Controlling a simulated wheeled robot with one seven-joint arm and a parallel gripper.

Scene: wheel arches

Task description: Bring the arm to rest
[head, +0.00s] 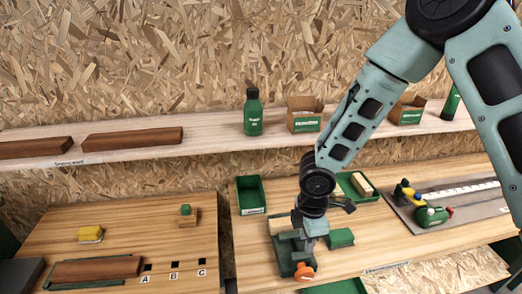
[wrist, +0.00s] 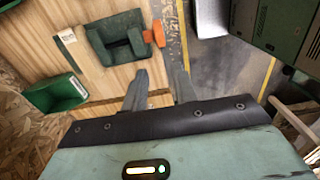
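My arm (head: 358,125) reaches down from the upper right in the head view, bent at the elbow. Its end is over the middle workbench, just above or beside a green clamp-like fixture (head: 284,256) with an orange knob (head: 305,271). In the wrist view my gripper (wrist: 160,86) has its two grey fingers apart, with nothing between them. The fixture also shows in the wrist view (wrist: 106,50), beyond the fingertips and apart from them. In the head view the fingertips are hard to make out.
A green tray (head: 251,194) stands left of my wrist; another tray (head: 344,186) holding a wooden block lies behind it. A green block (head: 340,238) is close right. The shelf (head: 215,137) behind carries a bottle (head: 253,113) and boxes. Open air lies above the left bench (head: 60,222).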

